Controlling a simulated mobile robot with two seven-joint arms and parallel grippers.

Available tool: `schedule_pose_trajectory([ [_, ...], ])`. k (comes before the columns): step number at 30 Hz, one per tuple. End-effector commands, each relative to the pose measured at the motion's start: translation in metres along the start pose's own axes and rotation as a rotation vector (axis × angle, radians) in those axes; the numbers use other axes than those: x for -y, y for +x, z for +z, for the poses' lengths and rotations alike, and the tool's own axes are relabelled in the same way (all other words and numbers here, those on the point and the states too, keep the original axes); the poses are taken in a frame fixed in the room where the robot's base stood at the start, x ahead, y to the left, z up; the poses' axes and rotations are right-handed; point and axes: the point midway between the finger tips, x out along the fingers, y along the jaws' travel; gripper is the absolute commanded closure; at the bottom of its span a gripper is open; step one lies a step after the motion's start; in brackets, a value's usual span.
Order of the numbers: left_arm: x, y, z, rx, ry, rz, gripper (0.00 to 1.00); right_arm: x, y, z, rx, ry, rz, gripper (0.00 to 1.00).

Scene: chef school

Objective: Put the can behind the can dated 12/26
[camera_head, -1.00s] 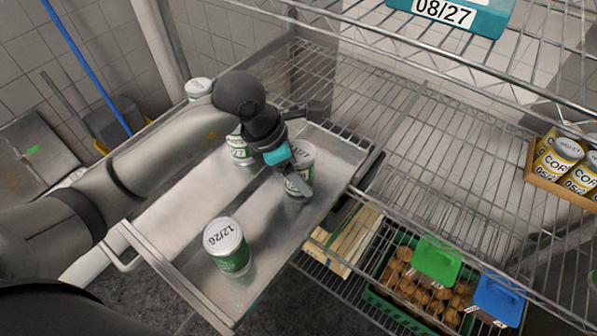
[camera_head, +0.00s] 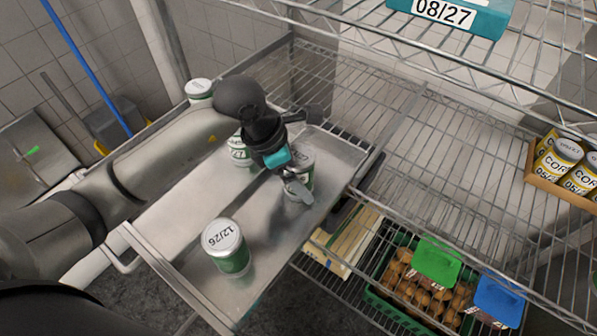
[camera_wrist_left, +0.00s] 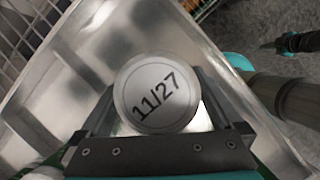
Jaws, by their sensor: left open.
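The can dated 12/26 (camera_head: 232,260), white-lidded with a green label, stands upright near the front of the metal tray (camera_head: 190,262). Another can (camera_head: 307,160) stands at the tray's right side, partly hidden by my left gripper (camera_head: 297,190). In the left wrist view this can (camera_wrist_left: 156,92) shows a lid reading 11/27. My left gripper's fingers (camera_wrist_left: 168,112) are apart, one on each side of it; I cannot tell whether they touch it. Grey and teal parts at the right of the wrist view may be my right arm; its gripper's opening is unclear.
Two more cans stand farther back, one behind my arm (camera_head: 239,150) and one at the far corner (camera_head: 199,88). A wire shelf (camera_head: 430,170) adjoins the tray on the right, with a box of yellow-labelled cans (camera_head: 567,165). A potato crate (camera_head: 375,300) is below.

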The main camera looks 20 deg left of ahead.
Motion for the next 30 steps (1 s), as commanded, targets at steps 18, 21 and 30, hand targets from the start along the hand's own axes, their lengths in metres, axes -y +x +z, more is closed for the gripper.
schedule_pose_trajectory([
  [18, -0.001, -0.113, 0.001, 0.001, 0.001, 0.003, 0.00, 0.001, -0.009, -0.001, 0.000, 0.001, -0.001, 1.00],
  [21, 0.000, -0.119, 0.000, 0.000, 0.001, 0.002, 0.00, 0.001, -0.009, -0.001, 0.000, 0.001, -0.001, 1.00],
  [30, 0.000, -0.120, 0.000, 0.000, 0.000, 0.000, 0.00, 0.001, -0.009, -0.001, 0.000, 0.002, -0.001, 1.00],
])
